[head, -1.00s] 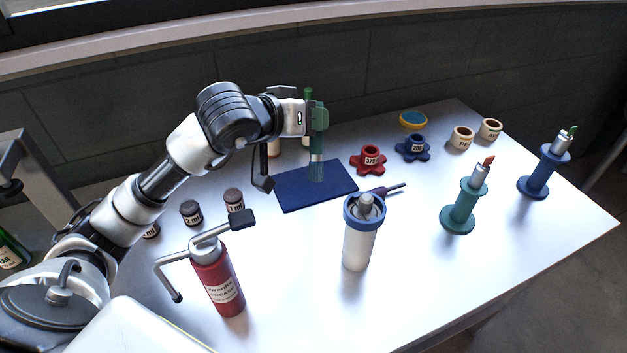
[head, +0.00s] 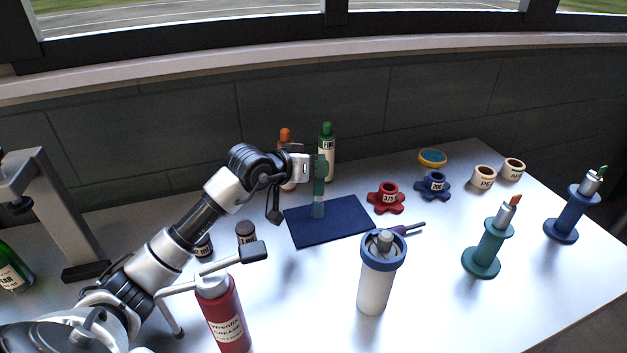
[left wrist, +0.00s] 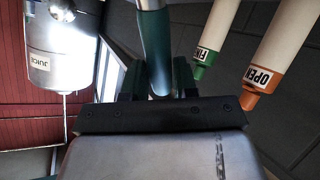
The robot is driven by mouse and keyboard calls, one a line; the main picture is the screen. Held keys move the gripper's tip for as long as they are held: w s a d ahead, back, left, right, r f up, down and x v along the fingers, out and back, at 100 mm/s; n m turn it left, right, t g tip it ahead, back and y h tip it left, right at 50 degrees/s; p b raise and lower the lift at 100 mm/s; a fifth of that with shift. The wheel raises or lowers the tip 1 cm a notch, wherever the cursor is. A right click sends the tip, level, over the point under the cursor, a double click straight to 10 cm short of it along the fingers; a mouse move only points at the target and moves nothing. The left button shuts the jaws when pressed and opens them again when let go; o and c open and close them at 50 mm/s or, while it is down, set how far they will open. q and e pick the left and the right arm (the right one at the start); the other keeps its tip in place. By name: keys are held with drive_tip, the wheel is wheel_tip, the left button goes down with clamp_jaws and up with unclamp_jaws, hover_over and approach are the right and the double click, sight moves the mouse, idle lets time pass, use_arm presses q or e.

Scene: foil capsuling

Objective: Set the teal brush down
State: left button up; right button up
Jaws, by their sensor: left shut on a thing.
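My left gripper (head: 318,168) is shut on the teal brush (head: 318,205) and holds it upright over the dark navy mat (head: 335,228). The brush's lower end shows against the rear half of the mat; I cannot tell whether it touches. In the left wrist view the brush's teal shaft (left wrist: 155,45) runs between the two dark fingers. Its lower end is out of that frame. My right gripper is not in view.
Behind the mat stand an orange-capped bottle (head: 286,140) and a green-capped bottle (head: 327,145), close to the gripper. Red (head: 386,199) and blue (head: 433,187) star knobs stand right of the mat. A white canister (head: 375,285) and red grease bottle (head: 225,320) stand in front.

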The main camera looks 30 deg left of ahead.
use_arm(q)
drive_tip(key=f, duration=0.3)
drive_tip(key=f+p, duration=0.1)
drive_tip(key=shift+w+a+f, duration=0.35)
drive_tip(key=shift+w+a, duration=0.05)
drive_tip(key=shift+f, duration=0.15)
drive_tip(key=o, duration=0.9)
